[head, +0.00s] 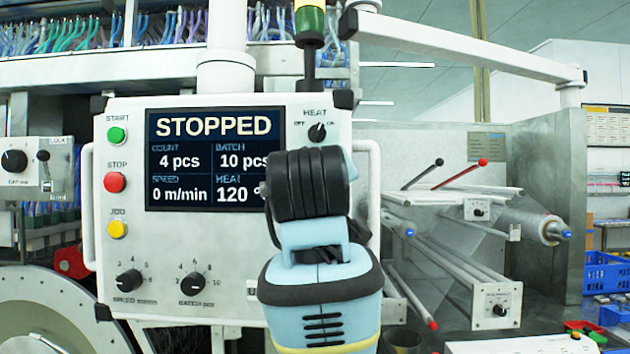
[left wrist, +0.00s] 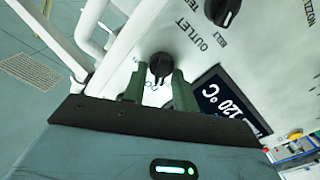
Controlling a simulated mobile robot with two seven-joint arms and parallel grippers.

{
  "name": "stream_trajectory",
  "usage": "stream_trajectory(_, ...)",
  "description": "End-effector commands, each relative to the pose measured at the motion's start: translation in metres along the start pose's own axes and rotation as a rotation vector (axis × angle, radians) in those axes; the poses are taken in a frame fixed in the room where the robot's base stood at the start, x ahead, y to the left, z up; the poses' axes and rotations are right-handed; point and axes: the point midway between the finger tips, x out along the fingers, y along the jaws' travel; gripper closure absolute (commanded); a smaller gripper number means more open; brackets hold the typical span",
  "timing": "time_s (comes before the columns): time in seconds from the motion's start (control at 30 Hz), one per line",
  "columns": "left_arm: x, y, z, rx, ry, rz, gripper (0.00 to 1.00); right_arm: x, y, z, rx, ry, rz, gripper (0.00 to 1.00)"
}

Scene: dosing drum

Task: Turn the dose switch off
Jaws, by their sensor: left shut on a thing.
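In the left wrist view, my left gripper (left wrist: 158,78) has its two green fingers on either side of a small black rotary switch (left wrist: 160,64) on the white panel, and is shut on it. Lettering beside this switch is mostly covered by the fingers, so I cannot read its name or its setting. In the head view, my light blue and black arm (head: 320,255) stands in front of the right part of the panel (head: 225,245). It hides the gripper and the held switch there. My right gripper is not in view.
The display (head: 212,160) reads STOPPED, 4 pcs, 10 pcs, 0 m/min and heat 120. A HEAT switch (head: 317,132) and two lower dials (head: 130,281) (head: 192,284) are on the panel. A white handrail (head: 89,205) edges its left side.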

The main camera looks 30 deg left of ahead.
Motion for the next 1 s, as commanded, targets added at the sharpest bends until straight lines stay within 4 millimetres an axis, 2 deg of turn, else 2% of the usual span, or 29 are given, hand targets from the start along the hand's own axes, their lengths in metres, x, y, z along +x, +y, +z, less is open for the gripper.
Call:
stream_trajectory(0.57,-0.0004,-0.0002,-0.0009,-0.039,0.002,0.001,0.95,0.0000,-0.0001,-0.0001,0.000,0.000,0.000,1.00)
stream_trajectory(0.6,-0.0004,-0.0002,-0.0008,-0.039,0.002,0.001,0.71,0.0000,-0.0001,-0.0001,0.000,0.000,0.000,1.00)
stream_trajectory(0.77,-0.0004,-0.0002,-0.0007,-0.038,0.002,0.001,0.50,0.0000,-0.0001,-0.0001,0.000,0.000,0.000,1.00)
stream_trajectory(1.0,-0.0003,-0.0002,-0.0004,-0.037,0.001,0.000,0.50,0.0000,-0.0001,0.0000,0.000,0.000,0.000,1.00)
